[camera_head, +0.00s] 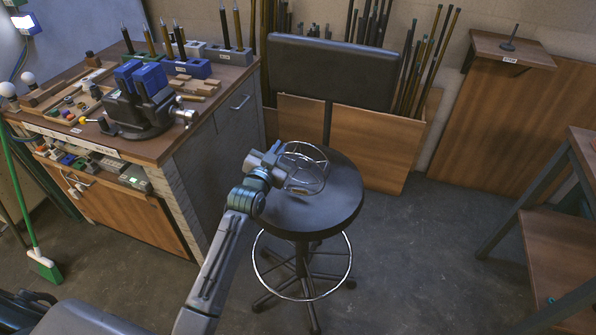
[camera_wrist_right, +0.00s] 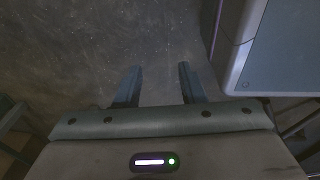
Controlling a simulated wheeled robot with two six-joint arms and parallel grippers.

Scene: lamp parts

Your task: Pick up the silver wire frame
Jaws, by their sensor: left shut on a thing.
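The silver wire frame (camera_head: 318,181) is a rounded cage of thin shiny wire, in the head view over the black round seat of the stool (camera_head: 338,205). My left gripper (camera_head: 283,160) is at the frame's left side and is shut on it; the fingertips are small and partly hidden. I cannot tell whether the frame touches the seat or hangs just above it. My right gripper (camera_wrist_right: 160,80) shows in the right wrist view with its two fingers apart and nothing between them, above the grey floor.
A workbench (camera_head: 165,150) with a blue-jawed vise (camera_head: 145,98) and tool blocks stands at the left. The stool's black backrest (camera_head: 333,70) rises behind the seat. Wooden panels (camera_head: 375,150) and rods lean at the wall. A shelf unit (camera_head: 560,225) stands right. Floor between is clear.

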